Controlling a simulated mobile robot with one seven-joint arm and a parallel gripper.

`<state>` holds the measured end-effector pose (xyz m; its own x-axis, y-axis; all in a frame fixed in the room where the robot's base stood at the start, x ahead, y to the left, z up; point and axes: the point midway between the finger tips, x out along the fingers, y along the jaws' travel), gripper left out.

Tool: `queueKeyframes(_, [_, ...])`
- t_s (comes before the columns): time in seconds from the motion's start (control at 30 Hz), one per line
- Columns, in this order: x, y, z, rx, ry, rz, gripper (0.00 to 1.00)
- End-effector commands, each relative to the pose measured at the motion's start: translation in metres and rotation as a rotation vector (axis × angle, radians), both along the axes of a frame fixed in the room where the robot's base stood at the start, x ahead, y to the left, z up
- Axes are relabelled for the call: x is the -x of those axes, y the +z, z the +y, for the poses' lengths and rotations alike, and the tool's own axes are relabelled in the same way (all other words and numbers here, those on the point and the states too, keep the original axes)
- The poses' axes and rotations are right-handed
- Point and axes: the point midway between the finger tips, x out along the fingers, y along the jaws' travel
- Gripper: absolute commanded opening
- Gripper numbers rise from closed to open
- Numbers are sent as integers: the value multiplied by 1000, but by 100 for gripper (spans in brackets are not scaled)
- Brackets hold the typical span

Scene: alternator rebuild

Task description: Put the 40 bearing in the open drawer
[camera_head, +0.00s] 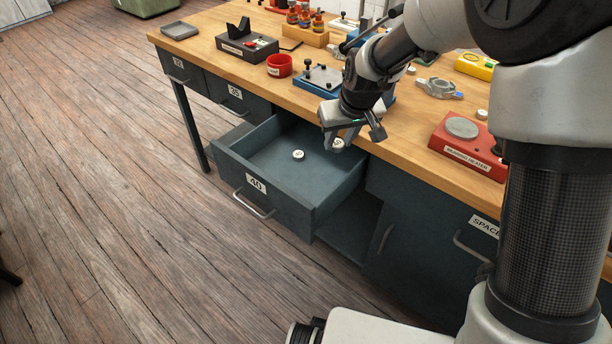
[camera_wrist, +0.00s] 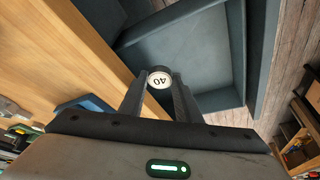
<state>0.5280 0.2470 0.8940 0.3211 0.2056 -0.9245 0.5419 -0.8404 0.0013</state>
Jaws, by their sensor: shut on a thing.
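The open drawer (camera_head: 283,207) is dark blue-grey, labelled 40 on its front, and pulled out from the bench. One small white round bearing (camera_head: 298,155) lies on its floor. My gripper (camera_head: 346,143) is over the drawer's back right part, near the bench edge. It is shut on the 40 bearing (camera_wrist: 160,79), a small white disc with a dark rim, marked 40, held at the fingertips in the wrist view. The held bearing also shows at the fingertips in the head view (camera_head: 338,143). The drawer floor shows behind it in the wrist view (camera_wrist: 192,55).
The wooden bench top (camera_head: 408,125) carries a red bearing heater (camera_head: 468,145), a red cup (camera_head: 279,65) and a blue fixture (camera_head: 318,80). Closed drawers (camera_head: 236,97) and a cabinet labelled SPACE (camera_head: 432,235) flank the open drawer. Much of the drawer floor is clear.

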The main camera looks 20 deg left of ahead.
Motion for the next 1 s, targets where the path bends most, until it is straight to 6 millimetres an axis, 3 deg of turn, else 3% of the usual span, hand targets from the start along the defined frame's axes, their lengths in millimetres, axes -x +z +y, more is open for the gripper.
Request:
queueKeyframes(0.03, [2,-21,17,-1,34,1,7])
queueKeyframes(0.1, [5,-34,34,-1,70,-1,7])
queueKeyframes(0.3, [10,-54,60,-2,128,-1,7])
queueKeyframes(0.6, [11,-106,63,0,137,2,7])
queueKeyframes(0.83, [11,-123,63,-2,135,0,7])
queueKeyframes(1.0, [11,-149,63,-1,135,1,7])
